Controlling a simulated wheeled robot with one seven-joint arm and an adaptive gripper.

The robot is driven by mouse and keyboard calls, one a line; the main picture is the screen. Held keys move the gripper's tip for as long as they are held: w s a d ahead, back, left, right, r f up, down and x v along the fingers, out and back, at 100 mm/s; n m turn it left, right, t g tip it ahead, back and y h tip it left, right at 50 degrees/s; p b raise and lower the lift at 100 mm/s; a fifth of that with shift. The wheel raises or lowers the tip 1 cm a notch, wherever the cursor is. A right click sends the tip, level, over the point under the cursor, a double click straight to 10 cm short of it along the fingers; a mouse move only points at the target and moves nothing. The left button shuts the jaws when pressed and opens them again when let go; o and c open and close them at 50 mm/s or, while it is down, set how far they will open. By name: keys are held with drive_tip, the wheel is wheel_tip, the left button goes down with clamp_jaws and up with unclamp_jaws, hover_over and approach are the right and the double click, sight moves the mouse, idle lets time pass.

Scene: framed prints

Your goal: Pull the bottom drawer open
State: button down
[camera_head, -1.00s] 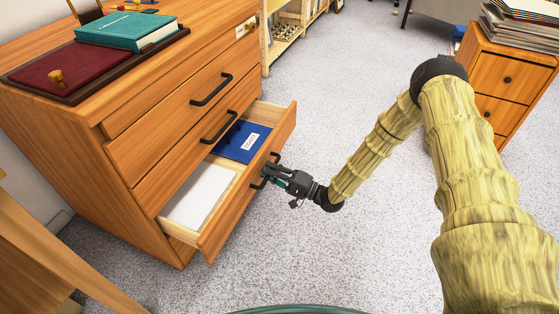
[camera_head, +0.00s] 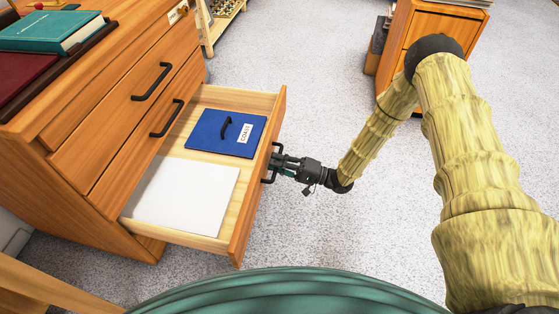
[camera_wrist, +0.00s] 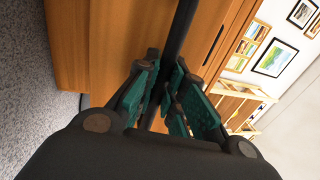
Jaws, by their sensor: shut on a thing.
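The bottom drawer (camera_head: 238,215) of the wooden cabinet (camera_head: 75,180) stands well out from the body. My gripper (camera_head: 277,166) is at the drawer's front, shut on its black bar handle (camera_head: 267,181). In the wrist view, the green-padded fingers (camera_wrist: 163,98) lie on both sides of the dark handle (camera_wrist: 180,32). The drawer holds a blue folder (camera_head: 226,133) with a label reading "COAST" and a black handle, and a white sheet or board (camera_head: 186,195). The two drawers above are closed, with black handles (camera_head: 152,82).
A teal book (camera_head: 50,31) and a dark red one (camera_head: 22,75) lie on the cabinet top. A second wooden cabinet (camera_head: 440,25) stands at the back right. Clear grey carpet (camera_head: 300,85) lies between. Wooden furniture (camera_head: 50,290) is at the lower left.

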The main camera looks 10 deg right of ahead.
drive_tip(key=shift+s+f, duration=0.1)
drive_tip(key=shift+s, duration=0.05)
drive_tip(key=c, duration=1.5)
unclamp_jaws()
drive_tip(key=shift+d, duration=0.15)
drive_tip(key=v, duration=1.1)
drive_tip(key=shift+s+d, duration=0.1)
drive_tip(key=shift+d, duration=0.3)
